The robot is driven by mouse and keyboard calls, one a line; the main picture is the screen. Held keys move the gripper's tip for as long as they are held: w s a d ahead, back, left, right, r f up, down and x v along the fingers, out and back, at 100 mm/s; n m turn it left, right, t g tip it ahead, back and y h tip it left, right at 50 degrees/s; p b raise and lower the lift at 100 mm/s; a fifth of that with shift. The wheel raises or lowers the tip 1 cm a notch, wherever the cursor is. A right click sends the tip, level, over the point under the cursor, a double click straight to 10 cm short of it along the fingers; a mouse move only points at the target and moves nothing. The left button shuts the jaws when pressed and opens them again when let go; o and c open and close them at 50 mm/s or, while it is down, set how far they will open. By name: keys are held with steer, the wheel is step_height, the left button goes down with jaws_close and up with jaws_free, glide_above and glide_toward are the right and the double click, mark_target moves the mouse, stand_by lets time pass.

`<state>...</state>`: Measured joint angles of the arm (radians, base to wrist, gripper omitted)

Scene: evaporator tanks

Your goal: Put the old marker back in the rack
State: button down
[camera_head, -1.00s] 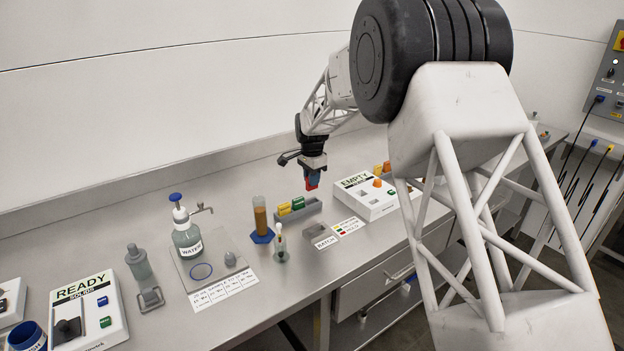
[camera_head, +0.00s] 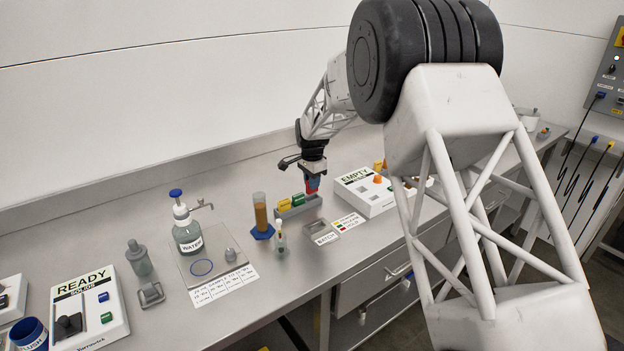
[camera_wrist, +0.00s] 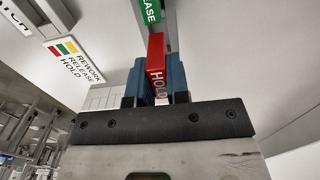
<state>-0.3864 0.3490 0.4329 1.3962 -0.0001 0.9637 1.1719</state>
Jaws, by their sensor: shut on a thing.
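My gripper (camera_head: 312,184) is shut on the red HOLD marker (camera_wrist: 156,66), with a blue finger on each side of it in the wrist view. The red marker (camera_head: 311,190) is upright, low over the right end of the grey rack (camera_head: 306,206). I cannot tell whether its lower end is inside the rack or just above it. The yellow marker (camera_head: 284,204) and the green RELEASE marker (camera_head: 298,200) stand in the rack to the left. The green marker also shows in the wrist view (camera_wrist: 150,10), just beyond the red one.
The grey BATCH holder (camera_head: 315,227) and a colour legend card (camera_head: 347,222) lie in front of the rack. The white EMPTY panel (camera_head: 367,193) stands to the right. An amber cylinder (camera_head: 260,213) on a blue base and a small bottle (camera_head: 280,240) stand to the left.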

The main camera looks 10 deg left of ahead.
mark_target(312, 192)
steer(key=shift+f, duration=1.75)
steer(key=shift+f, duration=0.15)
steer(key=c, duration=1)
jaws_free()
steer(key=shift+r, duration=3.95)
